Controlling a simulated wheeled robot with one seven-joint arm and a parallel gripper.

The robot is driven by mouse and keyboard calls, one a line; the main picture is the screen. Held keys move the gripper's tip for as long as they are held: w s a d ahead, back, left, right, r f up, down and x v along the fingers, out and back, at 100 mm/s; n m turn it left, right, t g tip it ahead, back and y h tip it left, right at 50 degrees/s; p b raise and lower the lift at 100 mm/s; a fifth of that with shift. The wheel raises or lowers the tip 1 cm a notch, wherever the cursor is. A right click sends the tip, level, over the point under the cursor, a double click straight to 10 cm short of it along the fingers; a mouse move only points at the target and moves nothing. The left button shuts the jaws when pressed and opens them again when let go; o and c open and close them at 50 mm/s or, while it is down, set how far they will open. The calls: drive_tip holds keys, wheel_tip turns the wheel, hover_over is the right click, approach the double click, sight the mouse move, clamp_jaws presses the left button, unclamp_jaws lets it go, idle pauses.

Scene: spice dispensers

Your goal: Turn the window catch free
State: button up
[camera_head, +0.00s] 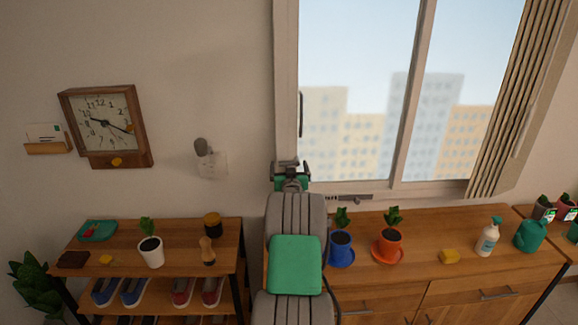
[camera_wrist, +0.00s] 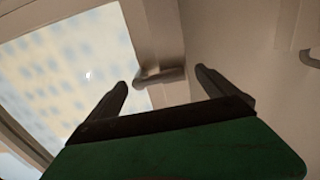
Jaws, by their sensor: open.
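The window (camera_head: 355,90) has a pale frame, and a thin dark upright handle (camera_head: 300,115) shows on its left side in the head view. In the wrist view a grey lever-like catch (camera_wrist: 163,77) sticks out from the frame beside the glass. I cannot tell whether it is the same part as the dark handle. My gripper (camera_head: 290,168) is in front of the window's lower left corner. In the wrist view its two dark fingers (camera_wrist: 161,82) are apart, with the catch showing between and beyond their tips. Nothing is held, and contact is not visible.
A wooden cabinet (camera_head: 400,282) under the window bears a blue pot (camera_head: 341,245), an orange pot (camera_head: 389,242), a yellow sponge (camera_head: 449,256) and a spray bottle (camera_head: 488,238). A shoe shelf (camera_head: 190,258) stands left. A wall clock (camera_head: 105,125) and a grey wall fitting (camera_head: 208,160) are left of my arm.

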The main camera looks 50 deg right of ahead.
drive_tip(key=shift+c, duration=0.3)
drive_tip(key=c, duration=1.9)
drive_tip(key=shift+a, duration=0.1)
drive_tip(key=shift+c, duration=0.3)
